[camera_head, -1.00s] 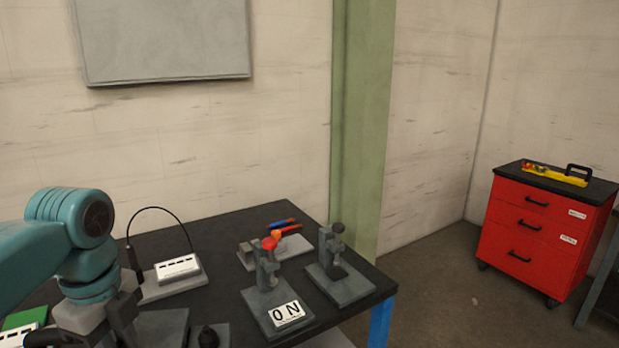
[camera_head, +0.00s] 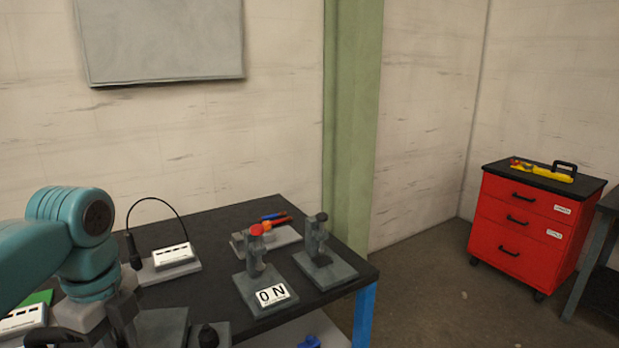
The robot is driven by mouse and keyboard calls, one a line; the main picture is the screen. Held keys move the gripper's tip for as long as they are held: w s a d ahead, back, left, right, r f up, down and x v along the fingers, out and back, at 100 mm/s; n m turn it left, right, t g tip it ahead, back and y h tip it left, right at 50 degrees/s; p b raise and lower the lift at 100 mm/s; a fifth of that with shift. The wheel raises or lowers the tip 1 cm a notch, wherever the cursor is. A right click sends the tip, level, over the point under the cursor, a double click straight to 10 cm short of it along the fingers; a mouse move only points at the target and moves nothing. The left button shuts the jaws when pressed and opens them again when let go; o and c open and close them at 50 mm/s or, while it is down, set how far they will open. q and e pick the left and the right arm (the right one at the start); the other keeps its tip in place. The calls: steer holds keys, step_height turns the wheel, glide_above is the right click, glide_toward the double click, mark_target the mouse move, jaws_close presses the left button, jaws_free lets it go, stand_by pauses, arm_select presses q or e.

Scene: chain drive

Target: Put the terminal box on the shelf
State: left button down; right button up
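No part I can surely name as the terminal box shows in the head view, and I cannot tell which piece of furniture is the shelf. My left arm comes in from the left, with its teal wrist over the near left of the black workbench. My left gripper (camera_head: 98,332) is at the bottom edge of the picture, partly cut off. I cannot tell whether its fingers are open or hold anything. My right gripper is not in view.
The workbench (camera_head: 215,225) carries a white-faced device (camera_head: 173,255), two grey clamp fixtures (camera_head: 324,265) (camera_head: 262,290) and red and blue-handled tools (camera_head: 270,226). A red drawer cabinet (camera_head: 520,230) stands at right, beside a dark-topped stand (camera_head: 590,265). Floor between is clear.

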arm_select(q)
steer(key=shift+s+r, duration=0.1)
steer(key=shift+s, duration=0.25)
steer(key=shift+n, duration=0.5)
steer(key=d+f, duration=0.1)
steer(key=f, duration=0.1)
steer(key=w+d+f, duration=0.1)
steer(key=f, duration=0.2)
steer(key=w+d+f, duration=0.1)
steer(key=f, duration=0.2)
steer(key=shift+w+f, duration=0.15)
steer(key=shift+f, duration=0.1)
steer(key=w+d+f+n, duration=0.2)
steer(key=f+n, duration=0.3)
steer(key=n, duration=0.5)
steer(key=w+d+f+n, duration=0.25)
steer(key=f+n, duration=0.25)
steer(key=n, duration=0.4)
steer(key=s+f, duration=0.3)
steer(key=f, duration=0.2)
steer(key=shift+s, duration=0.2)
